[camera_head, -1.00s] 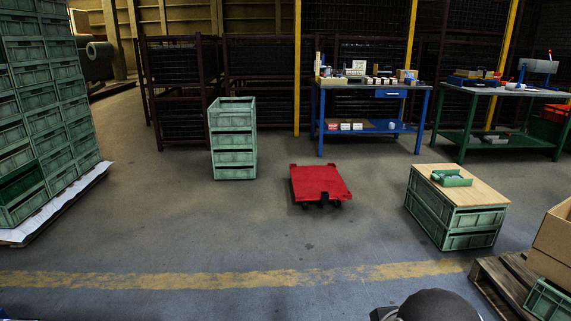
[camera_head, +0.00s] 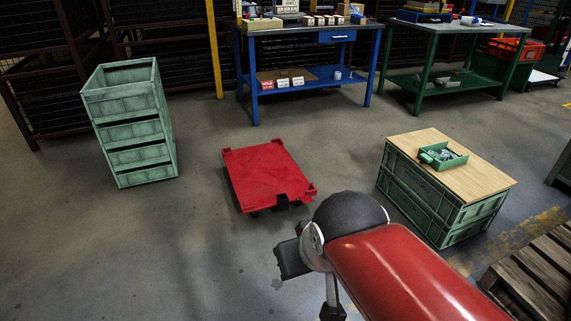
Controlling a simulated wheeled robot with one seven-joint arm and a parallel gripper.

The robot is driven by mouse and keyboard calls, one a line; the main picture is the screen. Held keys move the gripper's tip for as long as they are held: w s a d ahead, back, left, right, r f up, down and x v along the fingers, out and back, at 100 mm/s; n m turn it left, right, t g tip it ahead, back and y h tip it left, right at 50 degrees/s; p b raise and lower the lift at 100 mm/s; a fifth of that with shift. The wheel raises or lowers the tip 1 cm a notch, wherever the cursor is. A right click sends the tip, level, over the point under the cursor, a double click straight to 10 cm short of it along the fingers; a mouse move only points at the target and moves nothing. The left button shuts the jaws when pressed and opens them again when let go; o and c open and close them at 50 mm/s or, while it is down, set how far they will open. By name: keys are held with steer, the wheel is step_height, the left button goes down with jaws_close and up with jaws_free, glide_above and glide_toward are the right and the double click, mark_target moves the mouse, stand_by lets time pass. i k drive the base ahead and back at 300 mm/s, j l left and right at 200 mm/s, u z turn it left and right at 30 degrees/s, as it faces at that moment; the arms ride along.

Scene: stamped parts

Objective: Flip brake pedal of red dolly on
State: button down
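The red dolly (camera_head: 268,172) stands flat on the concrete floor near the middle of the view, its deck empty. A small black part (camera_head: 282,201) sits at the middle of its near edge and may be the brake pedal; it is too small to tell its position. Dark casters show under the near edge. A red and black part of my arm (camera_head: 385,255) reaches in from the bottom right, nearer to me than the dolly and apart from it in the picture. No gripper fingers can be made out.
Stacked green crates (camera_head: 136,135) stand left of the dolly. Green crates with a wooden top (camera_head: 470,185) stand at its right, holding a small green bin (camera_head: 443,155). A blue workbench (camera_head: 310,79) is behind. A wooden pallet (camera_head: 545,270) lies lower right. Floor in front is clear.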

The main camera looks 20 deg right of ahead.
mark_target(306, 199)
steer(key=i+z, duration=0.3)
steer(key=i, duration=0.15)
steer(key=i+j+z, duration=0.15)
steer(key=i+z, duration=0.15)
steer(key=i, duration=0.15)
steer(key=i+j+z, duration=0.3)
steer(key=i, duration=0.15)
steer(key=i+j+z, duration=0.25)
steer(key=i, duration=0.15)
